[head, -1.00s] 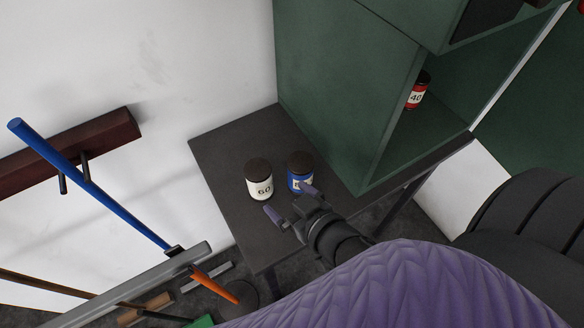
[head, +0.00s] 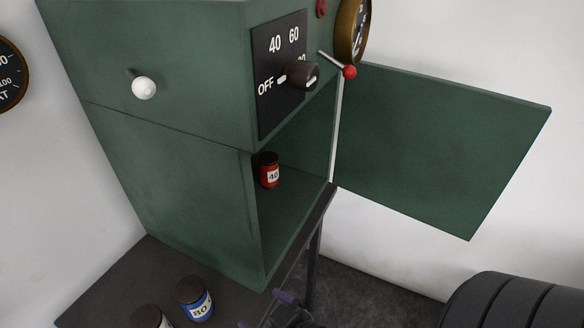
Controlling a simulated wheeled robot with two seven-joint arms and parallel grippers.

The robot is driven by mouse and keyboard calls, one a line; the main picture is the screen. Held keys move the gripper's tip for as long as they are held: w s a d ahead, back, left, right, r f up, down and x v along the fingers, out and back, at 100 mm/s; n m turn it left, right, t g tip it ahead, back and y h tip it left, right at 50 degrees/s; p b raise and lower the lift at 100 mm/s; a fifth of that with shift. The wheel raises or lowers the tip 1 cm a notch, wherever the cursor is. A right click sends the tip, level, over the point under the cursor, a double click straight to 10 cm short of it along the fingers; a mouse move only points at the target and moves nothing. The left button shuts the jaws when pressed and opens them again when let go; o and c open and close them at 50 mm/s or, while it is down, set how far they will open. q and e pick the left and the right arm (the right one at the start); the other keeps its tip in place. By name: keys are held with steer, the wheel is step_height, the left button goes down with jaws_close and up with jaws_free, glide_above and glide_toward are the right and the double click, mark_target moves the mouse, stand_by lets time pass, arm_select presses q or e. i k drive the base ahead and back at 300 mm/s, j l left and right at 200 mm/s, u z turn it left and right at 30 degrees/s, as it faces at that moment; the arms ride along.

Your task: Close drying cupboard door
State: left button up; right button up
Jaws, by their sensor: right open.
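The green drying cupboard (head: 170,190) stands on a dark table. Its door (head: 435,145) is hinged at the right side of the opening and stands wide open, swung out to the right. A red jar marked 40 (head: 270,172) stands inside the cupboard. My right gripper (head: 268,310) is at the bottom edge of the head view, in front of the table and below the cupboard opening. It is open and nothing shows between its fingers; part of it is cut off by the frame. It is apart from the door. My left gripper is not in view.
A blue jar marked 80 (head: 195,298) and another dark-lidded jar (head: 150,317) stand on the table (head: 110,285) left of my right gripper. The cupboard's upper part has a dial knob (head: 303,75), a red-tipped lever (head: 349,72) and a white knob (head: 144,88). Floor shows below the door.

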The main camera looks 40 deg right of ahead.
mark_target(440, 155)
steer(key=z, duration=0.8)
steer(key=l+z, duration=0.1)
steer(key=l, duration=0.25)
steer(key=i+l, duration=0.15)
steer(key=l, duration=0.2)
steer(key=i+l+z, duration=0.15)
steer(key=l, duration=0.55)
steer(key=z, duration=0.05)
